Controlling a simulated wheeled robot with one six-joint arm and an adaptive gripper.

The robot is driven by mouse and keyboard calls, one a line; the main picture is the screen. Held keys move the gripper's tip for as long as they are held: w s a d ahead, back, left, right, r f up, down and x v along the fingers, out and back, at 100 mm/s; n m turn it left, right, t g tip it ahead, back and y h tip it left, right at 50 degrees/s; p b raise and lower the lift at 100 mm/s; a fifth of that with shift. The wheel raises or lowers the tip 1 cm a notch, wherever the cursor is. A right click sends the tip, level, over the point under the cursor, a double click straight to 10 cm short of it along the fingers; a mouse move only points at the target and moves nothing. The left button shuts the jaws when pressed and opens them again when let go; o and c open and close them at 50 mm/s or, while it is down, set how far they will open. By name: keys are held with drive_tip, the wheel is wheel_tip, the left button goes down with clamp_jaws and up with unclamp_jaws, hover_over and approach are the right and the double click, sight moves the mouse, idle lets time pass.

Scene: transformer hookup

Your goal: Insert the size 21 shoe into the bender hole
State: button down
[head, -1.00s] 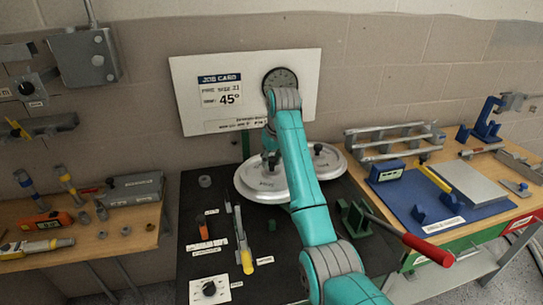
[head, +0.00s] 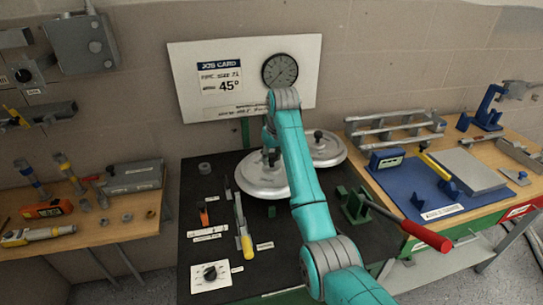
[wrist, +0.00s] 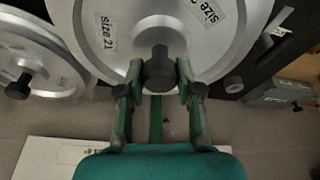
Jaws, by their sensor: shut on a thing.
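The size 21 shoe (wrist: 120,30) is a round silver disc with a dark centre knob (wrist: 158,70) and a size 21 label. In the head view this disc (head: 250,180) is at the back of the black-topped bench, partly behind my arm. My gripper (wrist: 160,88) has its two green fingers shut on the knob from either side. In the head view the fingers are mostly hidden. Whether the disc is lifted I cannot tell. The green bender (head: 355,204) with its red-gripped handle (head: 426,236) stands at the bench's right. Its hole cannot be made out.
A second silver disc (head: 330,150) with a knob lies behind and right, and also shows in the wrist view (wrist: 38,60). A blue mat (head: 405,205) covers part of the right table. The front middle is clear.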

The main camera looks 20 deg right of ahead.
sight(272, 166)
drive_tip(key=shift+f, duration=1.45)
idle(0.9)
drive_tip(key=c, duration=0.7)
unclamp_jaws()
drive_tip(key=shift+f, duration=0.1)
drive_tip(key=shift+r, duration=2.55)
